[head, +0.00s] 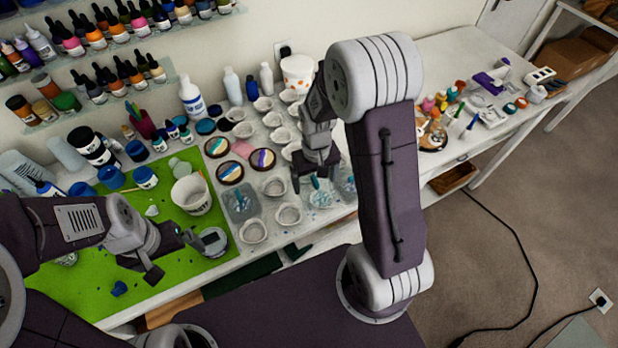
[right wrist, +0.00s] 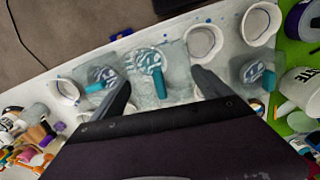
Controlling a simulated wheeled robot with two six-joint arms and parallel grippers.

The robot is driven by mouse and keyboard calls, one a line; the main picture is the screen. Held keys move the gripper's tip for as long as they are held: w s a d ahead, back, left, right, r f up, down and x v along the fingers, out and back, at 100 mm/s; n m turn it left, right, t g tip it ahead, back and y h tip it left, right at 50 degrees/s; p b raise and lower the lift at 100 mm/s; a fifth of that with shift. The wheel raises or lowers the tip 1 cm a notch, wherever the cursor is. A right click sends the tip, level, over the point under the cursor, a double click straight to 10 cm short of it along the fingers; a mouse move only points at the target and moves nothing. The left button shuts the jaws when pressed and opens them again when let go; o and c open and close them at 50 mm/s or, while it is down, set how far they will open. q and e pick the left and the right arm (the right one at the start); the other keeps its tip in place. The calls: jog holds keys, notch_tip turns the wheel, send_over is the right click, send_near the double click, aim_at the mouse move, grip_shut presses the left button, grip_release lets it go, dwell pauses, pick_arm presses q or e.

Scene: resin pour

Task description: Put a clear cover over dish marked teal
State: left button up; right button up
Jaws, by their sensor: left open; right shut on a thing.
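My right gripper (head: 316,184) is low over the row of small dishes. In the right wrist view its fingers (right wrist: 162,80) stand wide apart, shut on a clear cover (right wrist: 176,88) whose outline is faint. A dish with a white and teal pattern (right wrist: 146,62) and a teal piece shows between and beyond the fingers. Similar dishes with teal pieces lie to its left (right wrist: 101,75) and right (right wrist: 256,73). In the head view one such dish (head: 241,204) is left of the gripper. I cannot tell whether the cover touches a dish. My left gripper (head: 172,256) is open and empty over the green mat.
A white bucket (head: 192,195) and a round scale-like device (head: 214,241) are on the green mat (head: 85,290). Several white cups (head: 289,214) stand around the dishes. Bottles line the wall side. Painted round pieces (head: 230,172) lie left of the right gripper.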

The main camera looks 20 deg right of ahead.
aim_at(323, 183)
jog(key=shift+s+d+r+p, duration=0.65)
jog(key=shift+d+r+p, duration=0.2)
jog(key=shift+d, duration=0.05)
pick_arm(q)
notch_tip(323, 183, up, 4)
jog(key=s, duration=0.1)
pick_arm(e)
jog(key=shift+d+r+p, duration=0.1)
jog(key=shift+d+p, duration=0.15)
jog(key=shift+p, duration=0.1)
jog(key=shift+w+f, duration=0.4)
jog(key=shift+w, duration=0.1)
jog(key=shift+s+f+b, duration=0.3)
jog(key=shift+f+b, duration=0.35)
jog(key=shift+b, duration=0.2)
notch_tip(323, 183, down, 4)
jog(key=b, duration=0.3)
jog(key=shift+w+f+b, duration=0.15)
jog(key=shift+f+b, duration=0.1)
jog(key=shift+b, duration=0.1)
jog(key=shift+f+b, duration=0.35)
jog(key=shift+f, duration=0.15)
pick_arm(q)
notch_tip(323, 183, down, 6)
jog(key=shift+w+f, duration=0.2)
jog(key=shift+d, duration=0.1)
pick_arm(e)
jog(key=shift+f, duration=0.2)
